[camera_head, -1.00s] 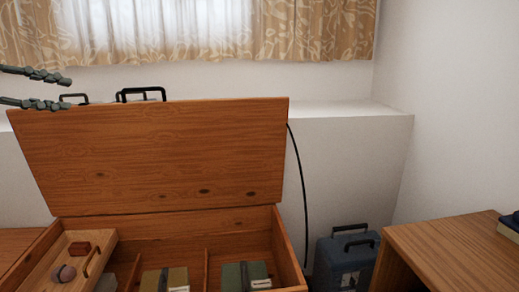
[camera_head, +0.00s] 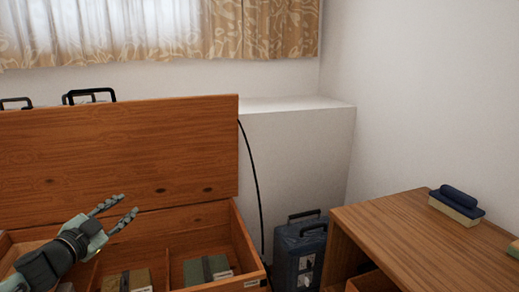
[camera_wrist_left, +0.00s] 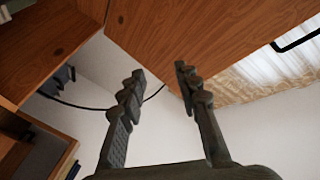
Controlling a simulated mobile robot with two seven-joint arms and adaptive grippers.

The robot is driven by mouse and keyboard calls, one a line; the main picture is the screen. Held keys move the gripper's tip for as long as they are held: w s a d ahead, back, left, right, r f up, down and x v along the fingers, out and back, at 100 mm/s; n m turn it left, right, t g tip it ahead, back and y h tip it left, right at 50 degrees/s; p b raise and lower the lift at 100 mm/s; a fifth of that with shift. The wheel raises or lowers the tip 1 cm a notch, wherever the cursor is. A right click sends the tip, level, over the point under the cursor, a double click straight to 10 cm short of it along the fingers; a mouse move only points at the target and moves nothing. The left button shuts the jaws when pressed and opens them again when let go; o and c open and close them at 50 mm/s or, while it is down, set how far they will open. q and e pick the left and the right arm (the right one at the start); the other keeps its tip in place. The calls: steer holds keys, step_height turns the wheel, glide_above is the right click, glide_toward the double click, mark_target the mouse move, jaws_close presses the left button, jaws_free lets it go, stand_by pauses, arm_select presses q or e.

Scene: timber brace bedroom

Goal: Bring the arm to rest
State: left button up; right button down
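My left gripper (camera_head: 128,207) is in the lower left of the head view, in front of the raised lid of a wooden chest (camera_head: 120,160). Its fingers point up and to the right and stand apart with nothing between them. In the left wrist view the same gripper (camera_wrist_left: 158,82) shows both fingers spread and empty, with the wood of the chest beyond them. My right gripper is in neither view.
The open chest holds a green box (camera_head: 207,270) and a yellowish box (camera_head: 127,281) in its compartments. A blue case (camera_head: 300,250) stands on the floor to its right. A wooden desk (camera_head: 400,235) at the right bears a blue-handled brush (camera_head: 456,204). A curtain (camera_head: 280,30) hangs behind.

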arm_select(q)
steer(key=s+d+f+n+g+y, duration=0.1)
steer(key=s+f+n+g+y, duration=0.1)
steer(key=s+f, duration=0.45)
steer(key=s+d+f+n+g+y, duration=0.1)
steer(key=s+f+n+g, duration=0.15)
steer(key=f, duration=0.65)
steer(key=s+d+f+n+g+y, duration=0.1)
steer(key=s+f+n+g+y, duration=0.1)
steer(key=s+f, duration=0.45)
steer(key=s+d+f+n+g, duration=0.1)
steer(key=s+d+f+g, duration=0.2)
steer(key=s+f, duration=0.4)
steer(key=s+d+f+n+g+h, duration=0.1)
steer(key=s+d+f+g, duration=0.2)
steer(key=s+f, duration=0.4)
steer(key=s+g, duration=0.1)
steer(key=s, duration=0.4)
steer(key=shift+s+d, duration=0.2)
steer(key=shift+d, duration=0.2)
steer(key=shift+g, duration=0.25)
